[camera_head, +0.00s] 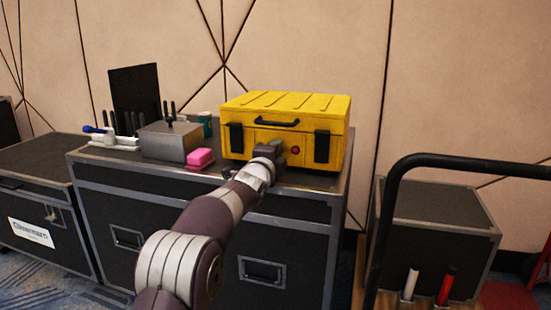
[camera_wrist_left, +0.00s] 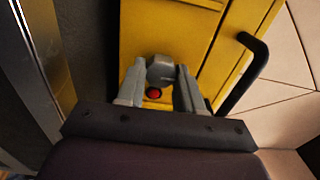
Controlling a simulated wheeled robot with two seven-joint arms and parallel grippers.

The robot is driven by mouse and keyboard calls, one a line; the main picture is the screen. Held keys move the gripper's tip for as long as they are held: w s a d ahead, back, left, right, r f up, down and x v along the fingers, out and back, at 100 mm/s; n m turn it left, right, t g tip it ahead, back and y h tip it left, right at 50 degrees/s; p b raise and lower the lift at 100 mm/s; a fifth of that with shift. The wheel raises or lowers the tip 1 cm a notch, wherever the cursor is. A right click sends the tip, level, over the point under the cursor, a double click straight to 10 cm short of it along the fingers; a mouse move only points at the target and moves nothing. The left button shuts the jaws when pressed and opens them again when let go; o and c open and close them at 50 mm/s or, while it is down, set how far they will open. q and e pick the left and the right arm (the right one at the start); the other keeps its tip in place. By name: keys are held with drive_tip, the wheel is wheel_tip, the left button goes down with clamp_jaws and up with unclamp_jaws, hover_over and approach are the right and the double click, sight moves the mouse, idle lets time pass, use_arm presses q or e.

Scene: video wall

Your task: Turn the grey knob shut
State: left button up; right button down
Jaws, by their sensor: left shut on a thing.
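The yellow case (camera_head: 285,108) stands on a black flight case, its front facing me. The grey knob (camera_wrist_left: 160,70) is on the front of the case, beside a red button (camera_wrist_left: 153,94). My left gripper (camera_wrist_left: 160,80) is shut on the grey knob, one finger on each side of it. In the head view my left gripper (camera_head: 270,152) reaches the case front and hides most of the knob. The red button also shows there (camera_head: 295,150), just right of the gripper. My right gripper is not in view.
The case has a black handle (camera_head: 276,122) and dark latches on its front. A pink block (camera_head: 201,157), a grey metal box (camera_head: 170,141) and a green cup (camera_head: 205,121) stand left of it. A black rail (camera_head: 460,160) rises at the right.

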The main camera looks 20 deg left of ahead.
use_arm(q)
drive_tip(key=shift+f, duration=0.1)
idle(0.5)
drive_tip(key=o, duration=1)
drive_tip(key=shift+s, duration=0.15)
drive_tip(key=shift+s, duration=0.35)
drive_tip(key=s, duration=0.6)
drive_tip(key=s+p, duration=0.1)
drive_tip(key=s, duration=0.4)
drive_tip(key=shift+s+a+p, duration=0.2)
drive_tip(key=shift+s+p, duration=0.1)
drive_tip(key=shift+s, duration=0.1)
